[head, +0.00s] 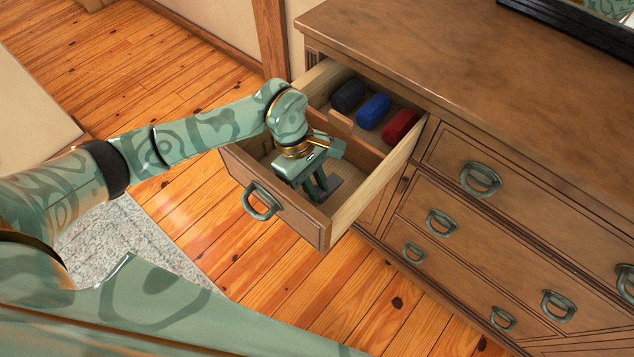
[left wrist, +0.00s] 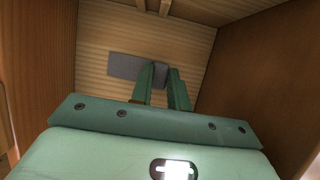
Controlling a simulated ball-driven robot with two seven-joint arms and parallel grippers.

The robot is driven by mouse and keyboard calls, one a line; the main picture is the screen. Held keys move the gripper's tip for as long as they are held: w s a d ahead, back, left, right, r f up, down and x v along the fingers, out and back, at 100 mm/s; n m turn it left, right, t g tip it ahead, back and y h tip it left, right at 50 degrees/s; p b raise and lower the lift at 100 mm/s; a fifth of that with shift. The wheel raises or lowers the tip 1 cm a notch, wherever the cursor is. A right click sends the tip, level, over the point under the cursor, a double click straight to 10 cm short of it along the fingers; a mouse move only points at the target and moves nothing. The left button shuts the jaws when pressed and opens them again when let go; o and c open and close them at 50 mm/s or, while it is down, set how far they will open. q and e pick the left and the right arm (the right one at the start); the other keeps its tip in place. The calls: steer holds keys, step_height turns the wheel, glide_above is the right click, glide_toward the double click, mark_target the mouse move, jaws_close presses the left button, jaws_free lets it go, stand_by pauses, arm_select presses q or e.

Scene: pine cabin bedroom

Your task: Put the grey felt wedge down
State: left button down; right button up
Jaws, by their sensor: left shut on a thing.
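My left gripper (head: 318,192) reaches down into the front compartment of an open dresser drawer (head: 280,216). In the left wrist view its two green fingers (left wrist: 166,80) are shut on the grey felt wedge (left wrist: 124,66), which sticks out to the left of them. In the head view a small part of the grey felt wedge (head: 334,184) shows beside the fingers, low in the compartment. The wedge is at or very near the ribbed drawer floor; I cannot tell whether it touches. The fingers hide part of it. My right gripper is not in view.
A wooden divider (head: 352,135) splits the drawer. Behind it lie a black roll (head: 348,95), a blue roll (head: 373,111) and a red roll (head: 400,125). The drawer's side walls stand close around my gripper. The dresser top (head: 450,50) is mostly bare.

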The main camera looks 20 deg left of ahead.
arm_select(q)
steer(key=shift+r, duration=0.1)
steer(key=c, duration=1.3)
jaws_free()
steer(key=shift+c, duration=0.2)
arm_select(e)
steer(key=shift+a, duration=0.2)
